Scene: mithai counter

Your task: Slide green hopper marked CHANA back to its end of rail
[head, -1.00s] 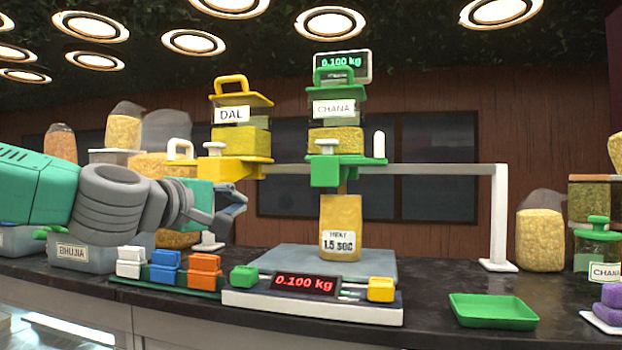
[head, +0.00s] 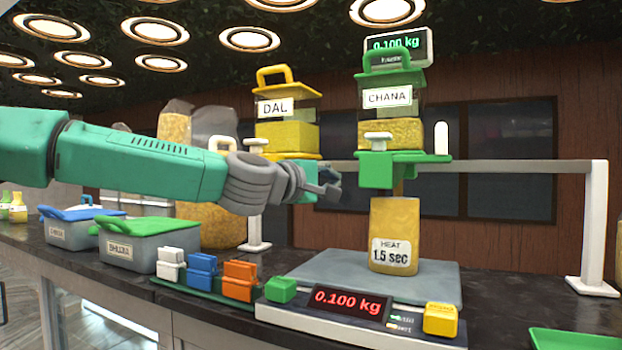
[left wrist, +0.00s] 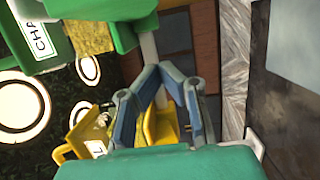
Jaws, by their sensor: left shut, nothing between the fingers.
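The green hopper marked CHANA (head: 388,97) hangs on the white rail (head: 520,167), above the scale and a standing bag. The yellow hopper marked DAL (head: 287,137) is on the rail to its left. My left gripper (head: 333,188) is shut and empty, left of the green hopper's lower block and apart from it, in front of the DAL hopper's lower part. In the left wrist view the gripper (left wrist: 166,70) has its fingertips close together, the green hopper (left wrist: 45,35) at upper left and the yellow hopper (left wrist: 92,135) below. My right gripper is not in view.
The bag marked 1.5 sec (head: 394,235) stands on the scale (head: 360,330), which reads 0.100 kg. Small coloured blocks sit on a green tray (head: 205,290). Lidded boxes (head: 148,243) stand at left. A rail post (head: 595,230) stands at right.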

